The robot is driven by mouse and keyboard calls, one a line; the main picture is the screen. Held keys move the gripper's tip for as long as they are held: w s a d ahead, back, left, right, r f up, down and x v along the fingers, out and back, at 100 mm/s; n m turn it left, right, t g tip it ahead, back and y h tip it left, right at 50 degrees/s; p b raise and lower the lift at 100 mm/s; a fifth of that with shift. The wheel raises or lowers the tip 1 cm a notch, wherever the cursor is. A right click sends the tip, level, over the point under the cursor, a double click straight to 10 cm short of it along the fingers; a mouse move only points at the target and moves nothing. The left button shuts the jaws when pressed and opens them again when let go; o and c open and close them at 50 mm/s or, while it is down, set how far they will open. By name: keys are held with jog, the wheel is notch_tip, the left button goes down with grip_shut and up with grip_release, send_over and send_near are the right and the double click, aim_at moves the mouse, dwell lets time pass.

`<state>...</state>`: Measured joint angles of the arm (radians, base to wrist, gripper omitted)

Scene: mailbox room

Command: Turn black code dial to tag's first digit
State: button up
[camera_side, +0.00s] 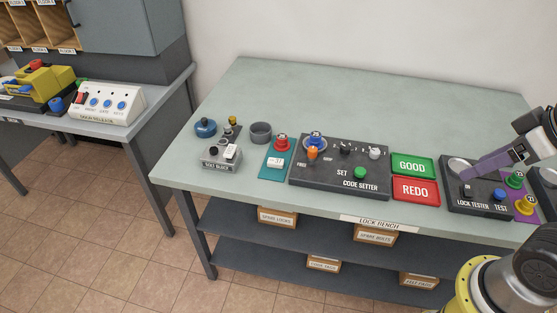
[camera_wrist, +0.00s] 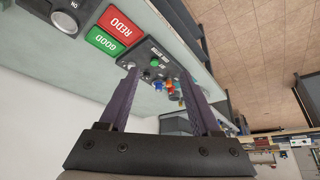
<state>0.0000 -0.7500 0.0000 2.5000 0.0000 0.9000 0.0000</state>
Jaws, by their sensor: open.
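The dark code setter box (camera_side: 325,178) stands mid-bench in the side view. It also shows between my fingers in the wrist view (camera_wrist: 157,56). It carries a blue numbered piece (camera_side: 315,141), an orange lever (camera_side: 312,154), a green SET button (camera_side: 360,173) and small white marks near a grey knob (camera_side: 374,153).
The green GOOD tray (camera_side: 412,165) and red REDO tray (camera_side: 416,190) lie between the code setter and the lock tester (camera_side: 470,203). A red numbered piece (camera_side: 281,143), grey cup (camera_side: 260,132) and bolt block (camera_side: 220,158) stand left. The bench's back is clear.

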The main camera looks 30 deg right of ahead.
jog(key=shift+o, duration=0.3)
jog(key=w+r+n, duration=0.3)
jog(key=w+r, duration=0.5)
jog(key=n+g, duration=0.2)
jog(key=g, duration=0.4)
send_over(346, 147)
notch_tip(346, 147, down, 17)
notch_tip(346, 147, down, 14)
